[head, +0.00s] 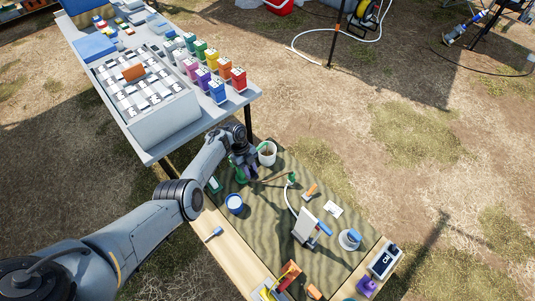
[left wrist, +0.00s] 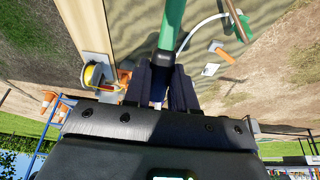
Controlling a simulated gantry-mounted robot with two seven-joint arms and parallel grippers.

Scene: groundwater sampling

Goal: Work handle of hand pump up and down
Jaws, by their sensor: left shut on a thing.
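My left gripper (head: 243,163) is over the far left part of the mat-covered table. In the left wrist view its two dark fingers (left wrist: 164,75) are closed around a green bar, which I take for the hand pump's handle (left wrist: 171,25). Green also shows beside the gripper in the head view (head: 240,175). A brown rod runs right from there to a small green piece (head: 291,178) with a white hose. That green piece shows in the wrist view too (left wrist: 243,27). My gripper and forearm hide much of the pump. My right gripper is not in view.
A blue-rimmed cup (head: 235,204) and a whitish bucket (head: 267,153) stand close to the gripper. A grey-white upright device (head: 305,226) and a round lidded item (head: 349,239) stand farther right. The long table (head: 185,131) with bottles and a sample box borders my forearm.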

